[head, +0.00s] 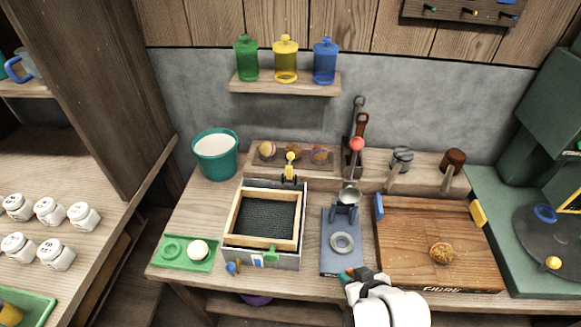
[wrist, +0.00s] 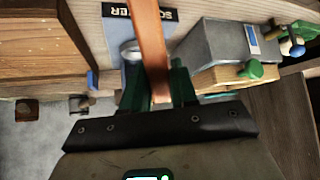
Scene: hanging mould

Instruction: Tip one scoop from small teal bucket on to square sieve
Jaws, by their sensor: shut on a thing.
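The small teal bucket (head: 215,168) stands upright at the back left of the bench; its inside looks white, and I cannot tell how full it is. The square sieve (head: 236,215) has a wooden frame and dark mesh, and sits on a grey box right of the bucket's front. My gripper (head: 352,276) is at the bench's front edge, well apart from both. In the wrist view its green fingers (wrist: 158,88) are shut on a copper-brown handle (wrist: 148,45). The handle's far end is out of that view, so I cannot see a scoop bowl.
A blue-grey stand (head: 333,262) with a ring lies by my gripper. A wooden board (head: 400,250) is to the right. A green tray (head: 174,264) with a white ball is front left. Bottles stand on a wall shelf (head: 285,88).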

